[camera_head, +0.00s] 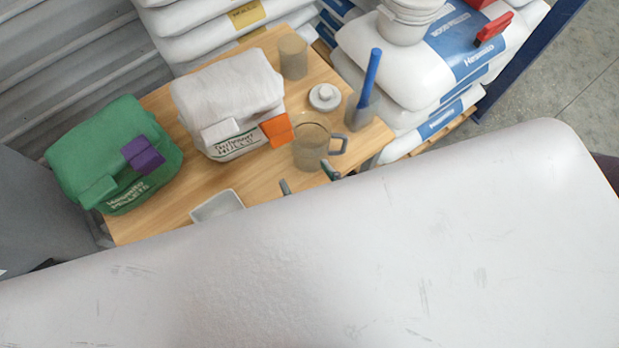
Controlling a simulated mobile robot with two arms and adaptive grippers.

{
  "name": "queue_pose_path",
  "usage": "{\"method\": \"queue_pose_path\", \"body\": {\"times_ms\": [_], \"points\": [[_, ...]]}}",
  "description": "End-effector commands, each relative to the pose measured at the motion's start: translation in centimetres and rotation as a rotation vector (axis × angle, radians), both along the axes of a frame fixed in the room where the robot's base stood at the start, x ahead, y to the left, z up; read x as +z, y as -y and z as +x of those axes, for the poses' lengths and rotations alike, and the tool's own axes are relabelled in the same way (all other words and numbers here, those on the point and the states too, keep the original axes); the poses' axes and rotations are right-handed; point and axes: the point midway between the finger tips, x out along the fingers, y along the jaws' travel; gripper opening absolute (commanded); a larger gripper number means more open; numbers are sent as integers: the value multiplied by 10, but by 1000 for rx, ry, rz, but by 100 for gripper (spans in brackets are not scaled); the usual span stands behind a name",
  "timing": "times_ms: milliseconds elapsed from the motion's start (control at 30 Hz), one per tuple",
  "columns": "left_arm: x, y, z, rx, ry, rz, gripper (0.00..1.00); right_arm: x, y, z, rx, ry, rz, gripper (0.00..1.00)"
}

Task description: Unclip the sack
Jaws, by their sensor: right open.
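A green sack (105,150) sits at the left end of the wooden table with its top folded over and a purple clip (143,154) on the fold. A white sack (225,90) stands to its right, folded over, with an orange clip (276,130) at the right of its fold. Two dark fingertips of my right gripper (308,179) show, spread apart and empty, in front of the white sack and just below the clear jug. The rest of this gripper is hidden behind a large pale surface in the foreground. My left gripper is not in view.
The wooden table (165,215) also holds a clear jug (311,150), a grey cylinder (293,57), a white lidded piece (325,97), a blue-handled tool (369,75) and a white dish (217,205). Stacked white bags (400,60) stand behind, with a red clip-like piece (493,28) on top.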

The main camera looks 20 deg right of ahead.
Motion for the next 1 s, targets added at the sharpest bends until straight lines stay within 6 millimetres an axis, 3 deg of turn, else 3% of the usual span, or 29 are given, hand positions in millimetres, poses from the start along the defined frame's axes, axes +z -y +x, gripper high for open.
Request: {"method": "queue_pose_path", "body": {"times_ms": [200,800,900,967,1000], "points": [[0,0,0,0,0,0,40,4,2,-13,-1,0,0,83],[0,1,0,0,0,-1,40,2,2,-13,1,-2,-1,83],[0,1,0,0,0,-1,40,-14,-2,-15,11,-28,-3,83],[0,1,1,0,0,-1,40,-37,-6,-18,24,-66,-5,83],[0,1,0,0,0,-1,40,-58,-9,-22,35,-103,-8,83]]}}
